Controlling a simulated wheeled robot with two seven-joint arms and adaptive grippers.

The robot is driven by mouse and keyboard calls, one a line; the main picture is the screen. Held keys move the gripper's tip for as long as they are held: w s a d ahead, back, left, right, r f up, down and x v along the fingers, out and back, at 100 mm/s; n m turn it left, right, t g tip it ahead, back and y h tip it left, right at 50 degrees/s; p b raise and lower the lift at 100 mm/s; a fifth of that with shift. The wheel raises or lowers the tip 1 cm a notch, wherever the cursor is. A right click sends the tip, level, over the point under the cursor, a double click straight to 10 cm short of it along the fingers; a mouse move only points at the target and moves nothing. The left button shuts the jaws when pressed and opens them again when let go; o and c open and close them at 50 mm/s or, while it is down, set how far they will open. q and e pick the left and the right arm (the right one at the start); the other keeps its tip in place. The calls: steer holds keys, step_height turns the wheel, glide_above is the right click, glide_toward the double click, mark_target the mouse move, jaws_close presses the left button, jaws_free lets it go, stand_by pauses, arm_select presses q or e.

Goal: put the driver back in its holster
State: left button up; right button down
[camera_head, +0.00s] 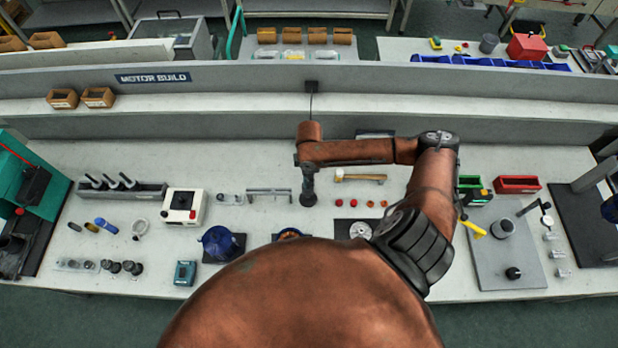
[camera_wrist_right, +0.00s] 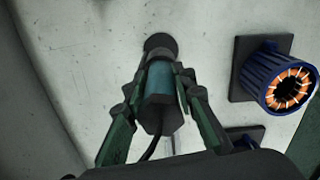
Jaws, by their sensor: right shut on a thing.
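My right gripper (camera_wrist_right: 160,90) is shut on the driver (camera_wrist_right: 158,80), a teal and dark cylinder with a dark cable leaving its near end. In the head view my right gripper (camera_head: 308,181) points down over the bench's middle, and the driver is hard to tell from it. A dark round piece (camera_wrist_right: 160,41), which looks like the holster, lies just beyond the driver's far end. I cannot tell whether the driver's tip is inside it or only above it. My left gripper is not in view.
A blue motor housing with copper windings (camera_wrist_right: 288,88) stands right of the driver on a dark square pad. In the head view, a metal rail (camera_head: 270,191) is left of my gripper and a hammer (camera_head: 360,177) right of it. My right arm hides the bench's front middle.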

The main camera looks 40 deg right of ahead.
steer(key=shift+f, duration=0.8)
steer(key=c, duration=1.5)
jaws_free()
steer(key=shift+o, duration=1)
step_height(320, 180, up, 6)
steer(key=p, duration=0.6)
